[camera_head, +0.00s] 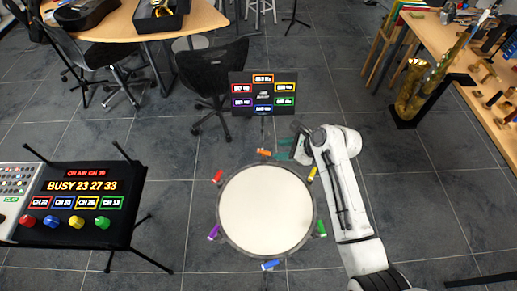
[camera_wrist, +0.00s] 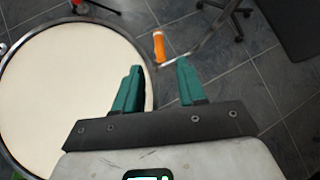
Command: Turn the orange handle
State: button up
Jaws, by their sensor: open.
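The orange handle (camera_head: 263,153) sticks out from the far rim of a round drum with a pale top (camera_head: 266,210). My gripper (camera_head: 284,149) is just right of it, with teal fingers pointing toward it. In the wrist view the orange handle (camera_wrist: 159,45) stands upright in the picture, on a thin metal rod beside the rim. My gripper (camera_wrist: 159,66) is open there. The handle shows just past the fingertips, between their lines, and appears untouched. Nothing is held.
Red (camera_head: 217,176), purple (camera_head: 213,231), blue (camera_head: 270,265), green (camera_head: 321,227) and yellow (camera_head: 312,173) handles surround the drum. A dark panel with coloured labels (camera_head: 263,95) stands behind it. A control console (camera_head: 75,205) is at left. A workbench (camera_head: 465,60) is at right.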

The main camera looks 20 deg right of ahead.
aim_at(266, 152)
jog(key=x, duration=1)
jog(key=shift+b, duration=0.3)
jog(key=shift+c, duration=0.4)
grip_shut()
